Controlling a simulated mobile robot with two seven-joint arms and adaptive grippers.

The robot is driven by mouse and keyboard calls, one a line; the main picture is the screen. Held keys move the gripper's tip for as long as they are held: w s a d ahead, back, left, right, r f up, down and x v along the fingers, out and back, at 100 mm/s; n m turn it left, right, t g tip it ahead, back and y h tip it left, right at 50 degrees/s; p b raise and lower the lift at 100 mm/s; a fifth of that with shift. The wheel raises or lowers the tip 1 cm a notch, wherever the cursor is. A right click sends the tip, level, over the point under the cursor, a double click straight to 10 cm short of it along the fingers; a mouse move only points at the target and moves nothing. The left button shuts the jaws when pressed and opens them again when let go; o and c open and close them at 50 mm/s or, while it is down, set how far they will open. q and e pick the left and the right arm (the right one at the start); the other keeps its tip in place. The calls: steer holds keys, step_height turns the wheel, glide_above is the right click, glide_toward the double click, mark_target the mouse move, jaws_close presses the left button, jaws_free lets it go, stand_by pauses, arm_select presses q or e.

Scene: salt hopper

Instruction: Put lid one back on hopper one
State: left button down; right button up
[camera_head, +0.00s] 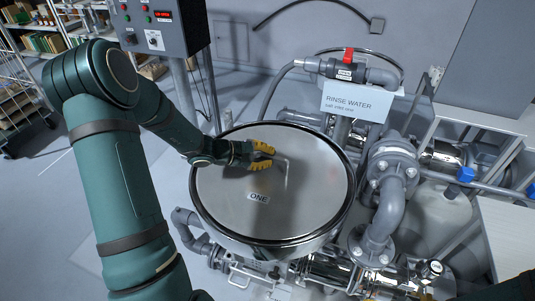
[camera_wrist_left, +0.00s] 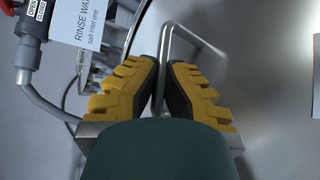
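Lid one (camera_head: 230,205) is a round, shiny metal disc with a "ONE" label and a bent bar handle (camera_head: 287,175). It covers the top of hopper one (camera_head: 318,243), inside the dark rim; I cannot tell whether it is fully seated. My left gripper (camera_head: 268,157), with yellow fingers, is at the handle's far end. In the left wrist view the fingers (camera_wrist_left: 163,65) close in on either side of the handle bar (camera_wrist_left: 190,35), and the bar runs between their dark pads. The lid surface (camera_wrist_left: 255,80) fills the right side. My right gripper is out of view.
A rinse water sign (camera_head: 352,102) and a red-handled valve (camera_head: 348,57) stand behind the hopper. Grey pipes and flanges (camera_head: 390,170) crowd its right side. A control box (camera_head: 160,25) stands at the back left. Open floor (camera_head: 45,180) lies on the left.

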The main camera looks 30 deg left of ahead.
arm_select(q)
steer(key=shift+f+b, duration=0.2)
steer(key=shift+b, duration=0.15)
stand_by(0.5)
steer(key=c, duration=1.1)
jaws_free()
steer(key=shift+o, duration=0.2)
steer(key=shift+f, duration=0.1)
steer(key=v, duration=1.2)
